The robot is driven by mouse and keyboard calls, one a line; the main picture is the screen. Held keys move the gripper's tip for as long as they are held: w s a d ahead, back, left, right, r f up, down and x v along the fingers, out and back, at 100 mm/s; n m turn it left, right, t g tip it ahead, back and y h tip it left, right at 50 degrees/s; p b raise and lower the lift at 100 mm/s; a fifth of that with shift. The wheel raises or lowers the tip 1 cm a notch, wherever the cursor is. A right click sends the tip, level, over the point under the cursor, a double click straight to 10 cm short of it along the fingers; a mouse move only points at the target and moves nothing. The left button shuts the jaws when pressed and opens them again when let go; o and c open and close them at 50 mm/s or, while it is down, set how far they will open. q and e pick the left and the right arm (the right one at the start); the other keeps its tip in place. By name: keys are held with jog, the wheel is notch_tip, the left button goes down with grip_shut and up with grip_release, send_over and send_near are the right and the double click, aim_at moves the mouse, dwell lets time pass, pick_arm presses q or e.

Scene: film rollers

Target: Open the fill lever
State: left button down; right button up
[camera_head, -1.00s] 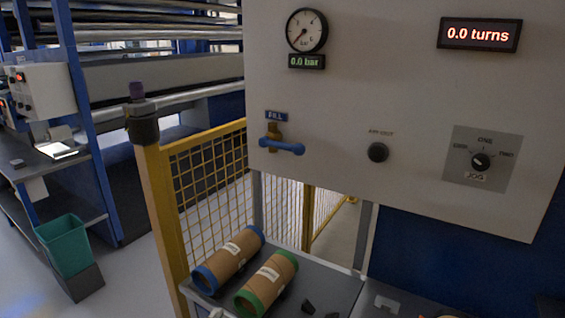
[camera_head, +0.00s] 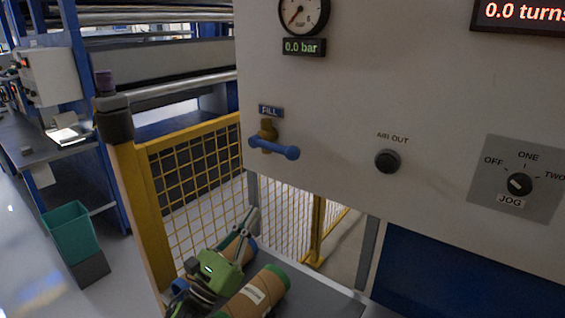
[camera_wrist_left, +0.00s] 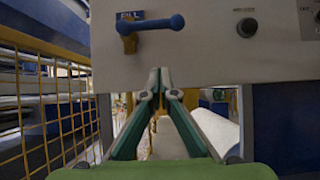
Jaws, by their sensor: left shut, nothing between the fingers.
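The fill lever (camera_head: 273,147) is a blue handle on a brass valve, under the FILL label (camera_head: 271,111) on the pale panel. It lies nearly level, tilted slightly down to the right. It also shows in the left wrist view (camera_wrist_left: 150,24), at the upper left. My left gripper (camera_head: 252,215) is in the lower part of the head view, below the lever and apart from it. My right gripper is not in view.
The gauge (camera_head: 303,12) reads 0.0 bar on its display (camera_head: 304,47). The AIR OUT knob (camera_head: 387,161) and the JOG dial (camera_head: 519,184) are to the right. A green-ended roll (camera_head: 251,292) lies on the shelf beside my left gripper. Yellow fencing (camera_head: 195,160) stands at left.

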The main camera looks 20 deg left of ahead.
aim_at(273, 147)
pick_arm(q)
jog(key=r+p+x, duration=0.1)
jog(key=p+x, duration=0.2)
jog(key=x, duration=0.3)
jog(key=s+r+p+x, duration=0.1)
jog(key=p+x, duration=0.2)
jog(key=x, duration=0.3)
jog(key=shift+a+r, duration=0.15)
jog(key=shift+r, duration=0.3)
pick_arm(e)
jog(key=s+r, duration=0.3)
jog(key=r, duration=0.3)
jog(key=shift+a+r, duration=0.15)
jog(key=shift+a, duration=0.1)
pick_arm(q)
jog(key=shift+s, duration=0.1)
jog(key=shift+a, duration=0.1)
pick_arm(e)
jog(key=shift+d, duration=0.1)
